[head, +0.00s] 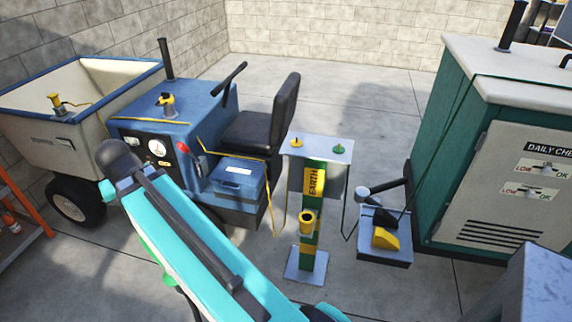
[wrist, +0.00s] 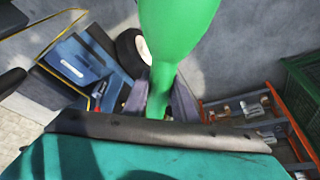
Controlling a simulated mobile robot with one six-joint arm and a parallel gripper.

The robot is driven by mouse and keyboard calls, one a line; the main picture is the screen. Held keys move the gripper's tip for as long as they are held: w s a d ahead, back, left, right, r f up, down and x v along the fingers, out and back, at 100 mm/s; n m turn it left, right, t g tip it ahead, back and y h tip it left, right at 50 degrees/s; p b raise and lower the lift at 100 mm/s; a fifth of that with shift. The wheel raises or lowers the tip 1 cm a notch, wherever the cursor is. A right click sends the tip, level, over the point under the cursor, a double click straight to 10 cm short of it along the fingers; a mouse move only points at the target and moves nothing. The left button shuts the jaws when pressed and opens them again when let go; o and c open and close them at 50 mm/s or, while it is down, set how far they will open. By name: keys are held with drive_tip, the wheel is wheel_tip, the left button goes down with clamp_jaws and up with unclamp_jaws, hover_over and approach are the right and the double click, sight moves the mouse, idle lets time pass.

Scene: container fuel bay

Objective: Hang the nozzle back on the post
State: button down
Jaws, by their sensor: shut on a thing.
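My gripper (wrist: 160,104) shows in the wrist view with its two grey fingers on either side of a smooth bright green thing (wrist: 176,35), apparently the nozzle. It is shut on this thing, whose wide end rises towards the top of the picture; its full shape is cut off. In the head view my teal arm hides the gripper, and only a sliver of green shows beside it. The green post (head: 308,262), marked EARTH, stands on a square base plate, with a yellow ring-shaped holder (head: 307,224) on its front. My gripper is apart from it, to the left.
A blue tractor (head: 190,112) with a black seat and a cream trailer (head: 40,135) stand behind my arm. A green cabinet (head: 490,150) and a tray with a yellow block (head: 385,238) are right of the post. An orange-framed rack (wrist: 262,105) is right in the wrist view.

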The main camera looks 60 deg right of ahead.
drive_tip(key=s+d+f+m+g+h+p, duration=0.1)
drive_tip(key=s+d+m, duration=0.4)
drive_tip(key=d, duration=0.7)
drive_tip(key=s+d+f+m+g+h+p, duration=0.15)
drive_tip(key=s+d+m, duration=0.3)
drive_tip(key=d, duration=0.65)
drive_tip(key=s+d+m+g+h+p, duration=0.15)
drive_tip(key=s+d+m, duration=0.3)
drive_tip(key=d, duration=0.75)
drive_tip(key=s+d+m+g+y, duration=0.1)
drive_tip(key=s+d+m, duration=0.3)
drive_tip(key=s, duration=0.6)
drive_tip(key=s+d+f+m+g+y+p, duration=0.1)
drive_tip(key=s+d+m+g, duration=0.1)
drive_tip(key=s+d+m, duration=0.3)
drive_tip(key=s+d+f+m+g+y+p, duration=0.1)
drive_tip(key=s+d+m, duration=0.4)
drive_tip(key=s+d, duration=0.5)
drive_tip(key=s+g, duration=0.1)
drive_tip(key=s, duration=0.4)
drive_tip(key=shift+s+d+f+g+y, duration=0.15)
drive_tip(key=shift+s+d+g+y, duration=0.15)
drive_tip(key=shift+d, duration=0.1)
drive_tip(key=shift+f, duration=0.15)
